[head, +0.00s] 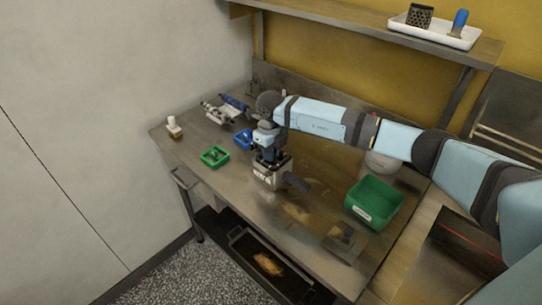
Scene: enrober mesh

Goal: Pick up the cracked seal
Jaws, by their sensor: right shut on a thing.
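My right arm reaches in from the right over the steel bench. My right gripper (268,158) points down at the top of a boxy metal unit (267,178) with a dark cylinder at its right side. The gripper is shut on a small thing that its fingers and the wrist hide. I cannot make out a cracked seal by its look, nor whether the held thing is clear of the unit. My left gripper is not in view.
The bench (222,190) holds a small green tray (215,157) with dark parts, a blue tray (243,138), a larger green bin (374,203) and a white bottle (173,125). A shelf (380,32) above bears a white tray (435,31). The bench's front left is clear.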

